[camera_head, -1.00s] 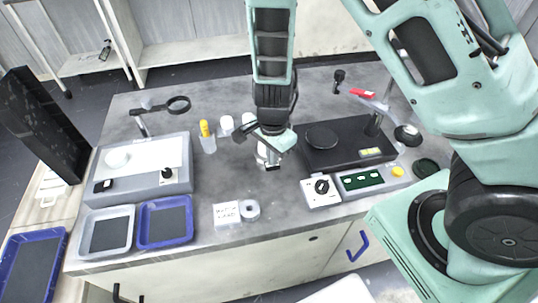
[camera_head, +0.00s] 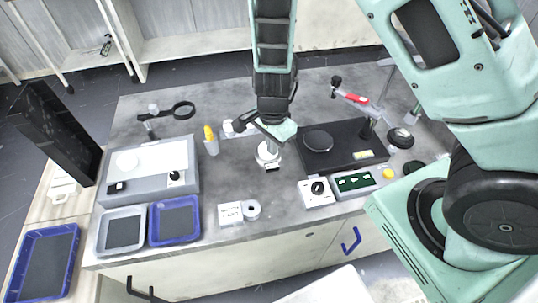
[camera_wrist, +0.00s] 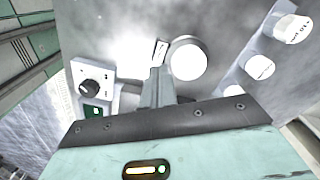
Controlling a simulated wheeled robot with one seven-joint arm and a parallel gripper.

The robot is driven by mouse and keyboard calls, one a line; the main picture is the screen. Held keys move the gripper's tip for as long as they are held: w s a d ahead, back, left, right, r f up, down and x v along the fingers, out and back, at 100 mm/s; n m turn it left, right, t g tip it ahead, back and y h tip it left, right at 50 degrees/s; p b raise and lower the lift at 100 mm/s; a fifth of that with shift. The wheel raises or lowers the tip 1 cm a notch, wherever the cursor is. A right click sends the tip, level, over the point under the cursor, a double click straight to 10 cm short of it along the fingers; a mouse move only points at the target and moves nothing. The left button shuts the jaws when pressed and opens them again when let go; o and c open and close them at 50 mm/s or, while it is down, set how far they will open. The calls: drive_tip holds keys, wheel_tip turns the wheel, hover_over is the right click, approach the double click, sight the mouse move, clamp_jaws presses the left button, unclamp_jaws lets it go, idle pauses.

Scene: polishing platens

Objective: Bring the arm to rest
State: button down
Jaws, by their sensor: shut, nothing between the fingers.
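My arm hangs down from the top of the head view, with my gripper (camera_head: 275,134) above the grey bench (camera_head: 225,170). In the wrist view my gripper (camera_wrist: 158,72) is shut, with its narrow fingers together and nothing between them. A white round-topped object (camera_head: 268,153) stands on the bench just below my gripper in the head view. A white disc-like top (camera_wrist: 187,60) shows beside the fingers in the wrist view. The fingertips are hard to make out in the head view.
A black platen unit (camera_head: 342,150) and a white knob box (camera_head: 317,191) stand to the right. A grey device (camera_head: 150,185), a grey tray (camera_head: 121,231) and a blue tray (camera_head: 174,221) stand left. A magnifier (camera_head: 183,110) and a yellow-topped bottle (camera_head: 211,140) are behind.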

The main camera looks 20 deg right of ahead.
idle(0.3)
drive_tip(key=s+a+r+n+g+y, duration=0.1)
drive_tip(key=s+a+r+n, duration=0.3)
drive_tip(key=r+n, duration=0.15)
drive_tip(key=s+a+r+n+y, duration=0.1)
drive_tip(key=s+a+r+n, duration=0.3)
drive_tip(key=r, duration=0.2)
drive_tip(key=s+d+r+n+t+h, duration=0.1)
drive_tip(key=s+r+n, duration=0.8)
drive_tip(key=s+n, duration=0.2)
drive_tip(key=shift+d+r+n, duration=0.3)
drive_tip(key=shift+d+n, duration=0.1)
drive_tip(key=shift+n, duration=0.35)
drive_tip(key=shift+w, duration=0.1)
